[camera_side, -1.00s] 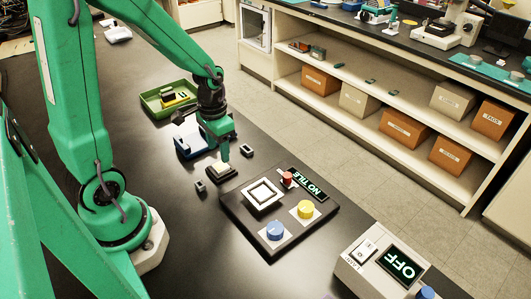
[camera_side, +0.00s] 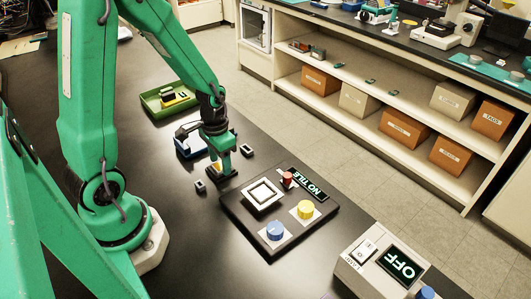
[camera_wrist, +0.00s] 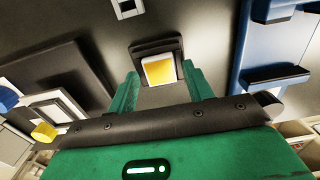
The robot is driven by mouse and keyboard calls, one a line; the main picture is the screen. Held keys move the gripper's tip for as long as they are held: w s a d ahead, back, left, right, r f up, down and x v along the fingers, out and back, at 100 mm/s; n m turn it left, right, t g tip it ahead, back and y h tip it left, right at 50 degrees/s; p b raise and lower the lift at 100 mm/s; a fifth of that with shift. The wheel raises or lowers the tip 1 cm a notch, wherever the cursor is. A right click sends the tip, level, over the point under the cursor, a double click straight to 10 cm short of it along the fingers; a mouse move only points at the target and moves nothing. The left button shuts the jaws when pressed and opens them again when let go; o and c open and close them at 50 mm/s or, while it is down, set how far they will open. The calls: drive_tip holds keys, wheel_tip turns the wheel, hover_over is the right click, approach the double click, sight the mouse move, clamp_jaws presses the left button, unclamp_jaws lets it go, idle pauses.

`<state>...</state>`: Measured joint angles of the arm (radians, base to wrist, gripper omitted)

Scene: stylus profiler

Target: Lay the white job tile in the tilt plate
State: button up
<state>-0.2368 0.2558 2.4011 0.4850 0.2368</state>
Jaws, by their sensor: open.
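The tile (camera_wrist: 158,71) sits on a small dark stand (camera_wrist: 150,47); in the wrist view its face looks yellow with a pale edge. In the side view it is mostly hidden behind my gripper, with a yellowish bit (camera_side: 215,167) showing. My gripper (camera_side: 222,172) is low over the stand, its green fingers open. In the wrist view the fingers lie left and right of the tile, with gaps. The tilt plate, a white square frame (camera_side: 247,197), is empty on the black instrument base (camera_side: 236,215). It also shows at left in the wrist view (camera_wrist: 45,100).
The base carries a red knob (camera_side: 287,177), yellow knob (camera_side: 305,209), blue knob (camera_side: 275,230) and a display (camera_side: 309,185) reading NO TILE. Small dark blocks (camera_side: 200,187) (camera_side: 246,151) flank the stand. A blue holder (camera_side: 185,150) and green tray (camera_side: 152,107) stand behind.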

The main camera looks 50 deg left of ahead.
clamp_jaws()
drive_tip(key=shift+r, duration=3.05)
drive_tip(key=shift+d, duration=0.1)
drive_tip(key=shift+w+d+r, duration=0.15)
drive_tip(key=shift+w+d, duration=0.15)
drive_tip(key=shift+d, duration=0.25)
drive_tip(key=w+d+r, duration=0.1)
drive_tip(key=d+r, duration=0.3)
drive_tip(key=d, duration=1)
drive_tip(key=shift+w+d, duration=0.2)
drive_tip(key=shift+d, duration=0.15)
